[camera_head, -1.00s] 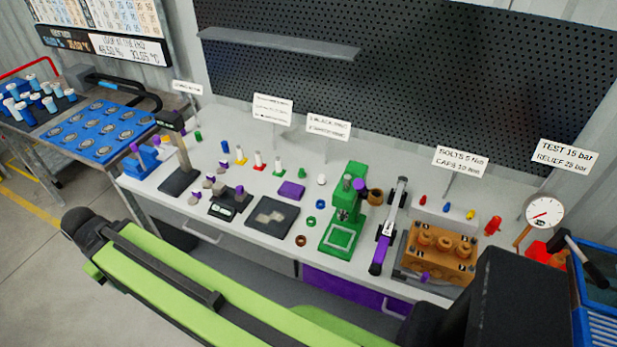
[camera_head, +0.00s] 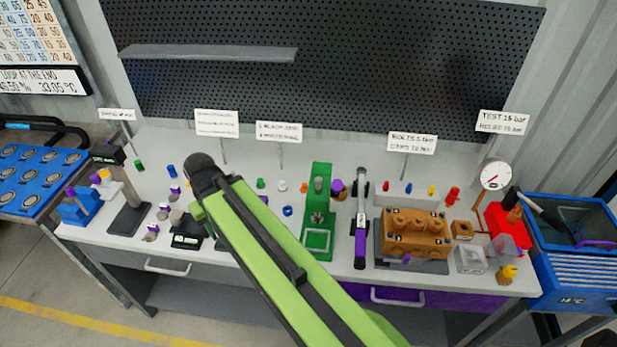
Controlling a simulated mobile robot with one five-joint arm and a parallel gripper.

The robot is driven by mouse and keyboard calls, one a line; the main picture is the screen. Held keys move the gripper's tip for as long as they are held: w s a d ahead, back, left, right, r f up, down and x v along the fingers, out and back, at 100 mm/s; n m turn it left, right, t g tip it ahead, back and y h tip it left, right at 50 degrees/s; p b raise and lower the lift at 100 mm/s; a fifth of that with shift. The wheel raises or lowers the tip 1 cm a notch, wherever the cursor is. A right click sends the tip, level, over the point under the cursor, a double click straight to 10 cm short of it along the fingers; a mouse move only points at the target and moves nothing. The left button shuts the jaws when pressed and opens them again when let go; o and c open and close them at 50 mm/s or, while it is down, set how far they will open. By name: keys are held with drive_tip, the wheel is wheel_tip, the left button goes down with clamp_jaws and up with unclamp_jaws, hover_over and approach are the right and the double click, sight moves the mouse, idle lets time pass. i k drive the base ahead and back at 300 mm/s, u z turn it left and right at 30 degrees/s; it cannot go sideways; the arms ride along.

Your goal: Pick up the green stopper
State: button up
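A small green stopper-like piece (camera_head: 139,165) stands at the back left of the bench, left of a blue one (camera_head: 171,171). A second small green piece (camera_head: 261,183) stands further right, beside a white one (camera_head: 282,186). I cannot tell for certain which is the green stopper. My green and black arm reaches up from the lower right, over the bench, and ends in a dark rounded joint between the two green pieces in the picture. No gripper fingers show, so I cannot see whether my gripper is open or what it holds.
A green press (camera_head: 318,240) stands mid-bench, with an orange-brown pump block (camera_head: 410,230) to its right. A gauge (camera_head: 495,177) and a blue bin (camera_head: 580,225) are at the right. A dark stand (camera_head: 127,215) is at the left. My arm hides part of the bench.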

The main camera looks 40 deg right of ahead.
sight(260, 185)
drive_tip(key=z, duration=0.45)
drive_tip(key=k, duration=1.25)
drive_tip(key=u, duration=0.35)
drive_tip(key=i, duration=1.25)
drive_tip(key=u, duration=0.6)
drive_tip(key=i, duration=0.4)
drive_tip(key=u, duration=0.4)
